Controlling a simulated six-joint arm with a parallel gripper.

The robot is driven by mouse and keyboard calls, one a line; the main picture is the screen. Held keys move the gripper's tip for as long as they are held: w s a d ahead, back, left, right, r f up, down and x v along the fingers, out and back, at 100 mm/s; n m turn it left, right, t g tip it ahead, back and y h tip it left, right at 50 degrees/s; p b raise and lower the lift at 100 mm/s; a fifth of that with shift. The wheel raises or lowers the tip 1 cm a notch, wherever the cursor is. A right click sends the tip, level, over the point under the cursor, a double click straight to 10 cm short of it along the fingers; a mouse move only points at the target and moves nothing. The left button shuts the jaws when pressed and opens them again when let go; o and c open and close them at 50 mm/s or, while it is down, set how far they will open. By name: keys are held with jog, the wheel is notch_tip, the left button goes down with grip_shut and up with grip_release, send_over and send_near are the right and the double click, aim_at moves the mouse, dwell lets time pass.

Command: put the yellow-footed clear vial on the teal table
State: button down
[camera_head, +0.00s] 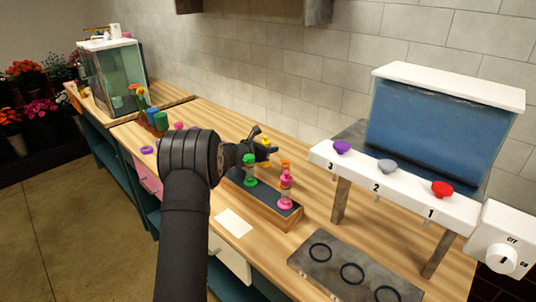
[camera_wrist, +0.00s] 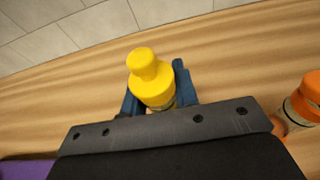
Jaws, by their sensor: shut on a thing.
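My gripper (camera_head: 256,148) is over the wooden counter, behind the dark-topped block. It is shut on a vial with a yellow stopper (camera_wrist: 150,80), its blue fingers on either side of it. Yellow parts of this vial (camera_head: 267,158) show at the fingertips in the head view. Only a little of the vial's clear body shows under the stopper, and I cannot tell whether its foot touches anything. I cannot make out a separate teal table; teal panels (camera_head: 100,142) show below the wooden counter.
A green vial (camera_head: 250,182) and a pink vial (camera_head: 285,190) stand on the dark-topped block (camera_head: 262,205). An orange vial (camera_wrist: 305,100) is close on the right. A dispenser with numbered knobs (camera_head: 390,180) and a grey plate with rings (camera_head: 350,272) are further right. A glass tank (camera_head: 112,75) stands far left.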

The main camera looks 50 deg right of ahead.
jog(key=shift+f, duration=1.05)
jog(key=shift+f, duration=0.15)
jog(key=c, duration=1.1)
grip_release()
jog(key=shift+f, duration=0.1)
jog(key=shift+r, duration=0.25)
jog(key=v, duration=1.2)
jog(key=shift+d, duration=0.1)
